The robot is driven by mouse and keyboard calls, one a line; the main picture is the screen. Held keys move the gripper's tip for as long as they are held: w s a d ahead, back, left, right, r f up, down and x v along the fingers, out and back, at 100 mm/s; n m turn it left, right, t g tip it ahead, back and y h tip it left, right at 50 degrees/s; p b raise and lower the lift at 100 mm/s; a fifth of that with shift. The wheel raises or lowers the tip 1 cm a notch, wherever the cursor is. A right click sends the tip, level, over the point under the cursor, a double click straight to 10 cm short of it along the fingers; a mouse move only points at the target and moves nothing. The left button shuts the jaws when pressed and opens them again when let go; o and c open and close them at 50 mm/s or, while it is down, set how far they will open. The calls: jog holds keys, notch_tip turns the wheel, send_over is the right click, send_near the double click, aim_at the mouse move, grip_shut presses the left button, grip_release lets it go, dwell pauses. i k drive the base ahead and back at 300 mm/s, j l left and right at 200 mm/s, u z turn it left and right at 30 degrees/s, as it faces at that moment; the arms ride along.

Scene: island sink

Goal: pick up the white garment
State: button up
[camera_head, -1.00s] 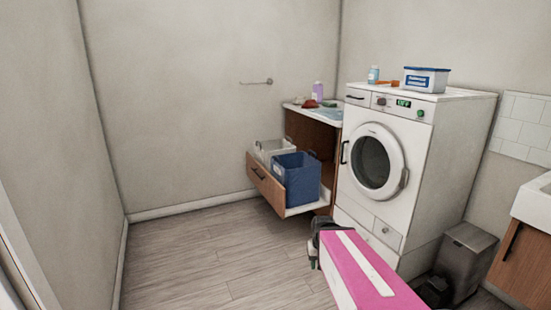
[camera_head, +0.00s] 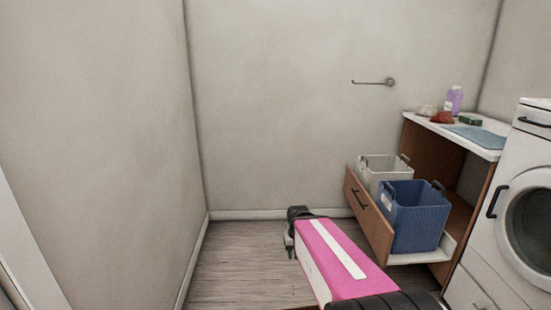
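I see no white garment that I can make out in the head view. A white basket (camera_head: 385,172) and a blue basket (camera_head: 417,218) stand side by side in a pulled-out wooden drawer, and what lies inside them is hidden by their walls. My gripper (camera_head: 290,247) is at the far end of my pink and white arm, low in the middle of the view, left of the drawer and apart from it. Its fingers are small and dark, mostly hidden by the arm, so I cannot tell whether they are open.
The open drawer front (camera_head: 369,215) juts into the room. A counter (camera_head: 451,130) above holds a purple bottle (camera_head: 454,101), a red item (camera_head: 441,117) and a green item (camera_head: 470,119). A washing machine (camera_head: 519,205) stands at right. Floor (camera_head: 235,262) left of my arm is clear.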

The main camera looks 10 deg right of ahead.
aim_at(427, 111)
jog(key=i+j+z, duration=0.2)
jog(key=i, duration=0.3)
jog(key=i+z, duration=0.25)
jog(key=i, duration=0.3)
jog(key=i+j+z, duration=0.2)
jog(key=i, duration=0.3)
jog(key=j, duration=0.1)
